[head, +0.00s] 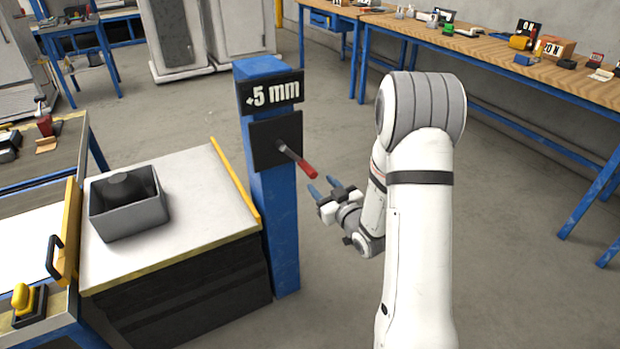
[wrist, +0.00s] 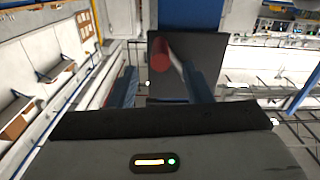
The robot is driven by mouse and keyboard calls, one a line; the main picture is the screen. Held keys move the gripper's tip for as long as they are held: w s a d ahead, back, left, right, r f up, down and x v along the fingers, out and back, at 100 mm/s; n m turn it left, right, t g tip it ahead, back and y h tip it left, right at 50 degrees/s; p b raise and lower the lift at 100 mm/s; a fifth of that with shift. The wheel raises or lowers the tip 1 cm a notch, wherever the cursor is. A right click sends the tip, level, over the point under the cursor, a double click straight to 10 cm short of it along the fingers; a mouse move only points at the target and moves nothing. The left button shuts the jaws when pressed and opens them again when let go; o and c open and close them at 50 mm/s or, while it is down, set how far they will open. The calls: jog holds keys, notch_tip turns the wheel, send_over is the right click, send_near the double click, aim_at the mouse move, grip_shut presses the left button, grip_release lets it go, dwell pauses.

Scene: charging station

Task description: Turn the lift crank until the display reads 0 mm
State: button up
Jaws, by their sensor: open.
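The lift crank (head: 297,160) has a red handle and a grey arm on a black plate (head: 262,145) fixed to a blue post (head: 283,235). The display (head: 271,92) above it reads +5 mm. My gripper (head: 322,187) is open and empty, just below and to the right of the red handle, with its blue fingers pointing up at it. In the wrist view the red handle (wrist: 158,56) shows beyond and between the two blue fingers (wrist: 163,88). The fingers look apart from the handle.
A white-topped lift table (head: 190,225) with a grey box (head: 130,212) stands left of the post. A yellow rail (head: 235,180) edges the table beside the post. A wooden workbench (head: 480,50) runs along the back right.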

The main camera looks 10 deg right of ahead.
aim_at(310, 172)
jog(key=x, duration=0.7)
jog(key=shift+w+a, duration=0.1)
jog(key=shift+w, duration=0.2)
jog(key=shift+c, duration=0.3)
grip_shut()
